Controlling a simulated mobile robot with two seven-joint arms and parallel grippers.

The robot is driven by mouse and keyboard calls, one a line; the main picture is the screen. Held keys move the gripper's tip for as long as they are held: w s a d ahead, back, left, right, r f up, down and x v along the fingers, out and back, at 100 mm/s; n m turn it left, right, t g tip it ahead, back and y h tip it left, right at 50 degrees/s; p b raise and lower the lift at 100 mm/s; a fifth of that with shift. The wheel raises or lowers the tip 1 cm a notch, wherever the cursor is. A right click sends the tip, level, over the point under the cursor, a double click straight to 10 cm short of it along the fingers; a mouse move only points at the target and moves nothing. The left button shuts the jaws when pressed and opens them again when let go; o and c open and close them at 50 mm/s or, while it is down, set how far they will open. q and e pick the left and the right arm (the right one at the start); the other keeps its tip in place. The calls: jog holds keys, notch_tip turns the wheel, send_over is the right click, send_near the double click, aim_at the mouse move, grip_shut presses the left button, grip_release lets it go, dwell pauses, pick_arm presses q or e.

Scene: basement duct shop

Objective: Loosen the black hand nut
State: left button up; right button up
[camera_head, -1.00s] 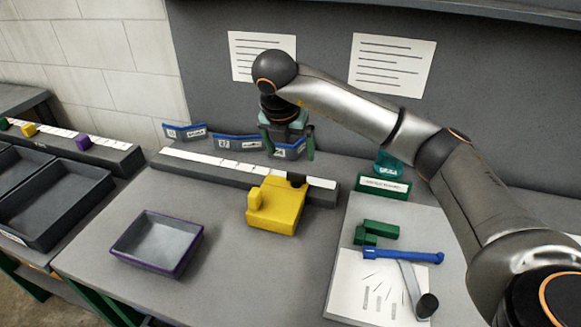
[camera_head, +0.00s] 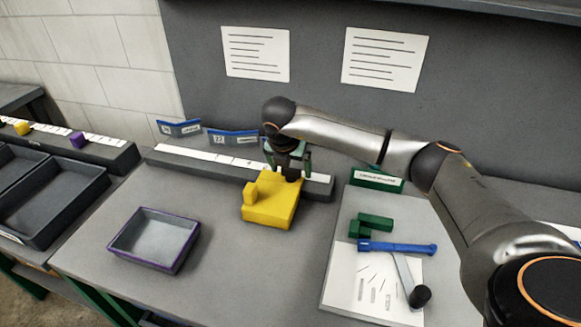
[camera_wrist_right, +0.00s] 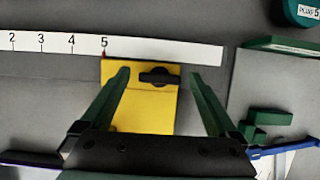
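The black hand nut (camera_wrist_right: 158,77) shows as a dark bar-shaped knob on top of the yellow block (camera_wrist_right: 150,114). In the head view the nut (camera_head: 292,175) is at the block's far right corner, partly hidden by my gripper. The yellow block (camera_head: 270,204) stands on the table against the numbered rail. My right gripper (camera_head: 288,163) points down over the nut. Its green fingers are wide open, one on each side of the nut in the wrist view, and not closed on it. My left gripper is not in view.
The rail (camera_head: 215,165) with a white number strip runs behind the block. A purple-rimmed tray (camera_head: 190,247) stands at left. A green block (camera_head: 375,222), a blue-handled tool (camera_head: 398,247) and a black-ended lever (camera_head: 419,296) lie at right. The table in front of the block is clear.

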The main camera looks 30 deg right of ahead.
jog(key=c, duration=1.3)
jog(key=shift+c, duration=0.2)
